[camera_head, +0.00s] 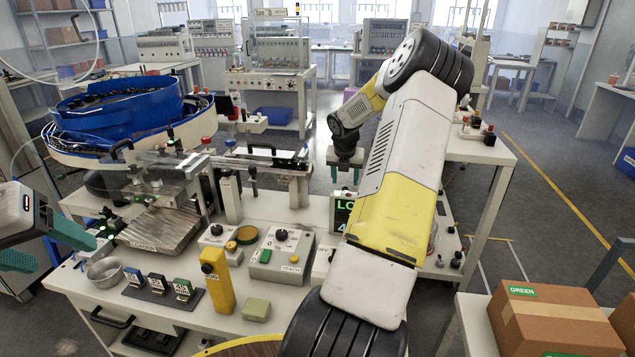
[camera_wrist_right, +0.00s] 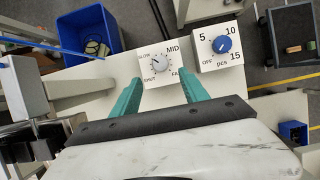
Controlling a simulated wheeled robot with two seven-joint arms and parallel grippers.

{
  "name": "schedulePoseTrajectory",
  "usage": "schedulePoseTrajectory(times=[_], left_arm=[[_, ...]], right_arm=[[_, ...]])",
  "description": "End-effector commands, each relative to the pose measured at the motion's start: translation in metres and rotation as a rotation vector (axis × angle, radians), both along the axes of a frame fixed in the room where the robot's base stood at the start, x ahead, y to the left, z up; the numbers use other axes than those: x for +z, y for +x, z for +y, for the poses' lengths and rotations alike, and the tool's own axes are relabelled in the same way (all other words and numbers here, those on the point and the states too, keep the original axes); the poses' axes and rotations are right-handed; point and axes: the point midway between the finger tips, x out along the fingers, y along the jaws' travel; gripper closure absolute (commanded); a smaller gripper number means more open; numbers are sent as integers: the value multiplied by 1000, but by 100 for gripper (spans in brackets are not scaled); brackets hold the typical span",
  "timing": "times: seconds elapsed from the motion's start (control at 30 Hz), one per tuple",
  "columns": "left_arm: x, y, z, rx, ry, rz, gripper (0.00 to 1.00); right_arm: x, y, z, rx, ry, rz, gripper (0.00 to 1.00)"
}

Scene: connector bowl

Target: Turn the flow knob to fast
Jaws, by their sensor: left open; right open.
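The flow knob (camera_wrist_right: 160,63) is a round, pale grey dial on a white plate marked SHUT, SLOW, MID and a partly hidden FA… label. Its pointer seems to lean up and left, towards SLOW, but it is small. My right gripper (camera_wrist_right: 159,79) is open in the right wrist view, its teal fingers to either side of the plate's lower part, with the knob beyond and between the tips. I cannot tell whether they touch anything. In the head view my right arm hides the knob. My left gripper (camera_head: 64,252) is open and empty at the left edge.
A blue knob (camera_wrist_right: 221,44) marked OFF, 5, 10, 15 pcs sits right of the flow knob. A blue bin (camera_wrist_right: 88,42) lies to the left.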

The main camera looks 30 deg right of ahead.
Motion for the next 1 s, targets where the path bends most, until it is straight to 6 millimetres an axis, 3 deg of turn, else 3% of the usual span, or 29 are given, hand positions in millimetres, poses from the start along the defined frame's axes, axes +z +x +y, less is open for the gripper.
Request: schedulePoseTrajectory(times=[0.5,0.87,1.0], left_arm=[[0,0,0,0,0,-1,35],[0,0,0,0,0,-1,35],[0,0,0,0,0,-1,35]], right_arm=[[-66,20,-18,12,-1,3,48],[-72,22,-20,9,-3,2,48],[-72,22,-20,9,-3,2,71]])
